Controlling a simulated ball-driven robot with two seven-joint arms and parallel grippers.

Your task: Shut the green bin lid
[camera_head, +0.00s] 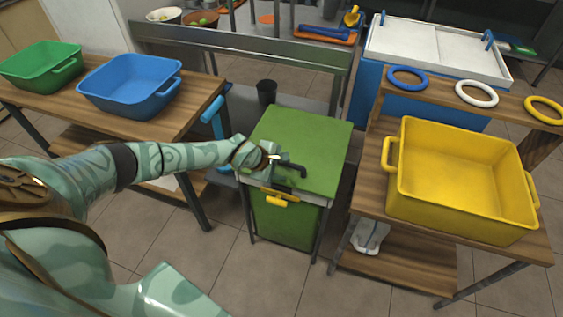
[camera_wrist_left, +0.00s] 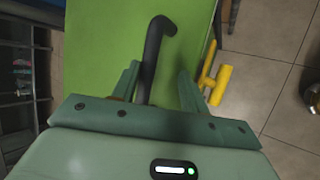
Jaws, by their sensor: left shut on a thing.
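The green bin (camera_head: 285,222) stands on the floor in the middle of the head view, inside a grey-legged frame. Its green lid (camera_head: 318,135) lies roughly level across the top; I cannot tell whether a thin gap is left. A bent black handle (camera_head: 299,170) stands up near the lid's front edge, and a yellow latch-like piece (camera_head: 280,196) is at the front. My left gripper (camera_head: 275,160) is at the handle and shut on it. In the left wrist view the handle (camera_wrist_left: 152,55) runs between the fingers (camera_wrist_left: 158,80), over the green lid (camera_wrist_left: 105,50). My right gripper is not in view.
A wooden table with a green tub (camera_head: 45,65) and a blue tub (camera_head: 130,85) is left. A wooden stand with a yellow tub (camera_head: 465,180) and coloured rings is close on the right. A black cup (camera_head: 266,91) and metal bench are behind. Floor in front is clear.

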